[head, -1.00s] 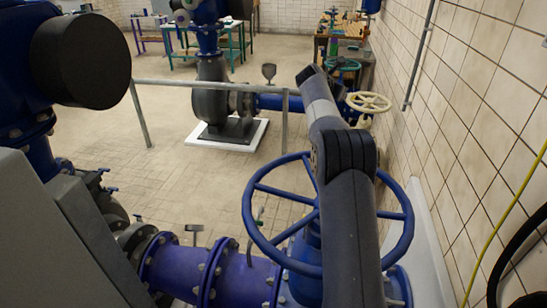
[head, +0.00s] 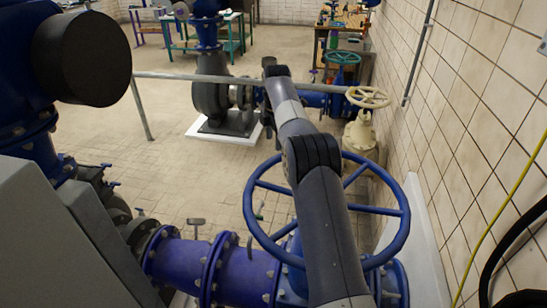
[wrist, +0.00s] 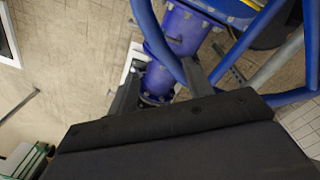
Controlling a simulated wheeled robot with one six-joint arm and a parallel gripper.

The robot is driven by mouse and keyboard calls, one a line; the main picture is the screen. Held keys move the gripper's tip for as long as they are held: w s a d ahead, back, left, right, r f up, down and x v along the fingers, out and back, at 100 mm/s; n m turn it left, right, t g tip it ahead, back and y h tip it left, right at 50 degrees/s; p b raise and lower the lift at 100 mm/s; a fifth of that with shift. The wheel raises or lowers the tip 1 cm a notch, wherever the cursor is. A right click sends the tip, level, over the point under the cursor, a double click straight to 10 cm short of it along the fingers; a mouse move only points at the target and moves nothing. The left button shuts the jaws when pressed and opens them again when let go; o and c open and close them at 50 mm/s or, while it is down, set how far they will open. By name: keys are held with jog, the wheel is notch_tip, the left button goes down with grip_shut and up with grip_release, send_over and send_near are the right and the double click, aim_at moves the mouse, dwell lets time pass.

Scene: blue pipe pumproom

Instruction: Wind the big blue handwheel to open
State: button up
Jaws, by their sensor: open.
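The big blue handwheel (head: 404,226) sits at the lower middle of the head view, mounted above the blue pipework. My arm crosses in front of it and hides part of its rim and its hub. My gripper is hidden in the head view. In the wrist view my gripper (wrist: 160,84) is open, with its two dark fingers apart. The blue rim (wrist: 151,30) of the wheel runs down between the fingers, closer to the right one. I cannot tell whether either finger touches it.
A purple-blue flanged pipe (head: 185,262) lies left of the wheel. A grey rail (head: 200,78) crosses behind it. A cream handwheel (head: 367,97) stands farther back. The tiled wall (head: 470,130) closes off the right. Open floor (head: 190,165) lies behind the pipe.

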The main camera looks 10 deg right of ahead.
aim_at(274, 157)
jog(key=f, duration=0.5)
jog(key=f+p, duration=0.1)
jog(key=f, duration=0.2)
jog(key=shift+w+a+f, duration=0.1)
jog(key=shift+w+f, duration=0.15)
jog(key=shift+f, duration=0.05)
jog(key=shift+c, duration=0.6)
jog(key=shift+r, duration=0.15)
grip_shut()
